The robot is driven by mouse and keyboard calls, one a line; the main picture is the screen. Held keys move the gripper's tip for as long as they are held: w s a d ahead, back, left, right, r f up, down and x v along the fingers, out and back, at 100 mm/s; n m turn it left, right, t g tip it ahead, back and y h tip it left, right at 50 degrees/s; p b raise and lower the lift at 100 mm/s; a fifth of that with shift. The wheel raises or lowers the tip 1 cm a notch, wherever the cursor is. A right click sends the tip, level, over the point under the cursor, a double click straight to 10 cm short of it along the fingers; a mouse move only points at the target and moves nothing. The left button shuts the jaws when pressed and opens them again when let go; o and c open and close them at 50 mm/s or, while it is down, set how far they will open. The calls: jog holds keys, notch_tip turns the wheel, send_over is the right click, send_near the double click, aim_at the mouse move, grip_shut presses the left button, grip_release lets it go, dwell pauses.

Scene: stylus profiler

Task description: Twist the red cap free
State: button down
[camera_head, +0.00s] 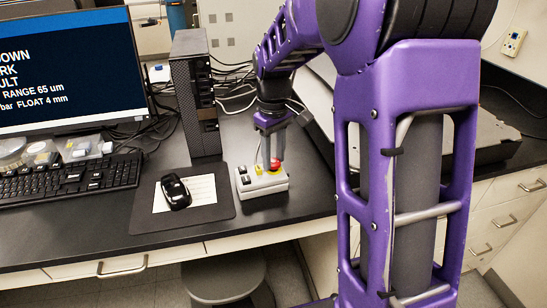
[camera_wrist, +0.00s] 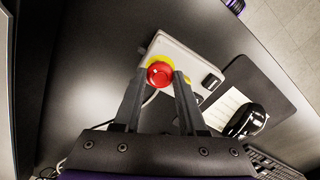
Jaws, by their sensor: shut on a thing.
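The red cap (camera_wrist: 160,74) is a round button top on a yellow base, set on a light grey control box (camera_wrist: 190,62). In the head view the red cap (camera_head: 275,163) shows at the right part of the control box (camera_head: 262,186). My gripper (camera_wrist: 161,76) has its two dark fingers on either side of the cap and is shut on it. In the head view my gripper (camera_head: 271,162) points down onto the box from above. The cap sits on its yellow base. The finger contact sides are partly hidden.
A black mouse (camera_head: 176,192) lies on a dark mouse pad (camera_head: 215,208) just left of the box. A keyboard (camera_head: 70,180), a monitor (camera_head: 75,65) and a dark computer tower (camera_head: 196,95) stand further left. A dark flat instrument lies behind my arm. Bare desk shows right of the box.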

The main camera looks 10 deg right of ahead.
jog(key=shift+c, duration=1.9)
grip_release()
notch_tip(320, 180, up, 6)
jog(key=p, duration=0.4)
jog(key=shift+f+p, duration=0.15)
jog(key=shift+p, duration=0.2)
jog(key=shift+r, duration=1.15)
